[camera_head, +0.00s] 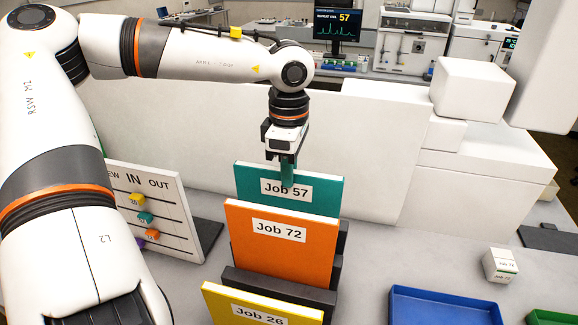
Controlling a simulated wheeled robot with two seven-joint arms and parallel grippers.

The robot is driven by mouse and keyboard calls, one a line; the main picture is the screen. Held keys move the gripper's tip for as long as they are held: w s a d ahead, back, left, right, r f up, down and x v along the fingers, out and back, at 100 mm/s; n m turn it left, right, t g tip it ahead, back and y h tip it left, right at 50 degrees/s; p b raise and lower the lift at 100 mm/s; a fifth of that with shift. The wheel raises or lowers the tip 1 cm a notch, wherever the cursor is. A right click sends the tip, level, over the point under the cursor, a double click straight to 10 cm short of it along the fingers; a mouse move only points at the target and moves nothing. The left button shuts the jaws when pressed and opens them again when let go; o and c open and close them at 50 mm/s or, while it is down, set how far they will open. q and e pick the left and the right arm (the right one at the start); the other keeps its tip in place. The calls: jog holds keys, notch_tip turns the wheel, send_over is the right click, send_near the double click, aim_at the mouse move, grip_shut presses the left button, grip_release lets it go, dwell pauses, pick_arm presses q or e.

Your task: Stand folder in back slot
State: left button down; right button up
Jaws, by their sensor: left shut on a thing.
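The teal folder (325,190), labelled Job 57, stands upright at the back of the dark slotted rack (265,284). My left gripper (287,172) comes down from above and is shut on the folder's top edge, just above its label. The orange folder (280,252), labelled Job 72, stands in front of it and hides its lower part. I cannot tell whether the teal folder's bottom rests in the slot. The yellow folder (230,310), labelled Job 26, stands at the front, cut off by the picture's lower edge. My right gripper is not in view.
A white IN/OUT board (120,180) with coloured tags stands left of the rack. A blue tray (445,307), a green tray (552,318) and a small labelled white block (500,262) lie right. White instrument housing (370,150) rises behind. Grey table between rack and blue tray is clear.

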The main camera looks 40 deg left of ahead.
pick_arm(q)
jog(key=c, duration=1.4)
grip_release()
jog(key=shift+o, duration=0.2)
jog(key=shift+r, duration=0.5)
notch_tip(320, 180, up, 11)
jog(key=b, duration=0.2)
jog(key=shift+b, duration=0.4)
